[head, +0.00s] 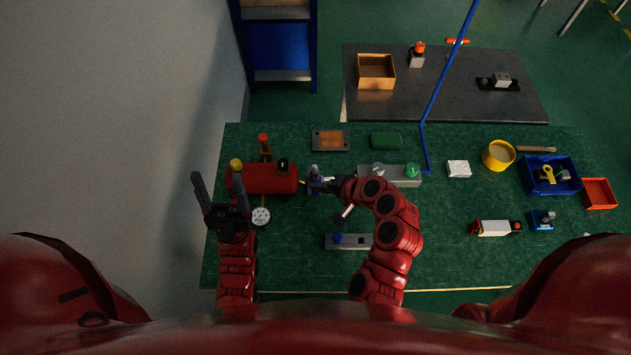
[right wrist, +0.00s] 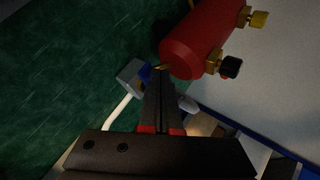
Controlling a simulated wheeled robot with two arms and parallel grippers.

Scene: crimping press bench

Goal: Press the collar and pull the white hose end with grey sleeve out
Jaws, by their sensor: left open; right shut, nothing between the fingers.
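The red tank (head: 272,179) lies at the left of the green bench, with yellow and black knobs. Beside its right end stands a small grey block with a blue collar (right wrist: 145,73). A white hose (right wrist: 116,113) runs from the block in the right wrist view. A grey sleeve cannot be made out. My right gripper (right wrist: 160,72) is shut and empty, its tips at or just beside the collar; contact cannot be told. In the head view, my right gripper (head: 314,186) partly hides this spot. My left gripper (head: 218,177) is open and empty, left of the tank.
A white gauge (head: 261,216) lies below the tank. A grey bar (head: 348,241) with a blue knob lies nearer. A grey fixture (head: 404,178) with a green knob stands right of my right gripper. A yellow pot (head: 498,155) and blue bin (head: 549,176) stand further right.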

